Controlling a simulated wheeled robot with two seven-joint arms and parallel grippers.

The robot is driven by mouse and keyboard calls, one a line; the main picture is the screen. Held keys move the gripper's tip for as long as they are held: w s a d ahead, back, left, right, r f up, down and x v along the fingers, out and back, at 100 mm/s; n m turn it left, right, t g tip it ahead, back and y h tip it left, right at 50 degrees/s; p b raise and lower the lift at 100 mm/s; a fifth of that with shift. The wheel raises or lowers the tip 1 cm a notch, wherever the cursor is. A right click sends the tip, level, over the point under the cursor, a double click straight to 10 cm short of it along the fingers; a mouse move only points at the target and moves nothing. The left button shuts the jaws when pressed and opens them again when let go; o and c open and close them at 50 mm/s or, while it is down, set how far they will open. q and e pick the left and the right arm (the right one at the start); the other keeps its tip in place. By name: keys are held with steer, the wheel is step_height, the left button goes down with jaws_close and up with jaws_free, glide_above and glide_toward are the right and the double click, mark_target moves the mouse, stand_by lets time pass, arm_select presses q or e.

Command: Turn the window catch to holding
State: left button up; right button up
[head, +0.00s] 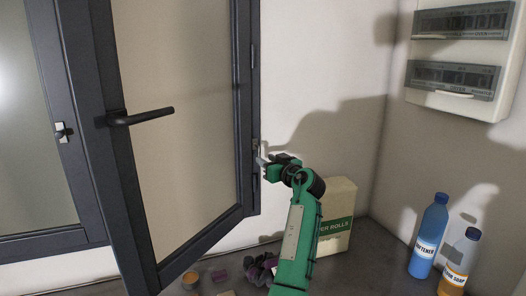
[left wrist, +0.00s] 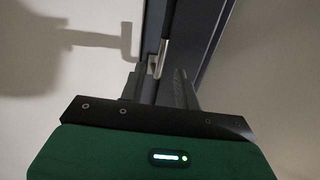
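The window sash (head: 185,120) stands swung open, with a black lever handle (head: 140,116) on its near stile. A small pale metal part, which may be the window catch (head: 257,151), sits on the dark frame at the sash's far side. My left gripper (head: 264,160) is right at that part. In the left wrist view, a small metal piece (left wrist: 153,66) and a shiny rod (left wrist: 168,28) show just beyond the fingertips (left wrist: 158,75). The fingers look apart; I cannot tell whether they touch the piece. My right gripper is not in view.
A silver latch fitting (head: 62,132) is on the left frame. A carton (head: 338,215), a blue bottle (head: 429,235) and an orange-filled bottle (head: 459,262) stand on the dark counter (head: 375,250). Breaker panels (head: 452,80) hang at right.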

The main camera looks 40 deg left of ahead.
arm_select(q)
steer(key=p+x, duration=0.1)
steer(key=x, duration=0.2)
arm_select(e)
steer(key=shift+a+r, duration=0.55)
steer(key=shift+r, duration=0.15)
arm_select(q)
jaws_close()
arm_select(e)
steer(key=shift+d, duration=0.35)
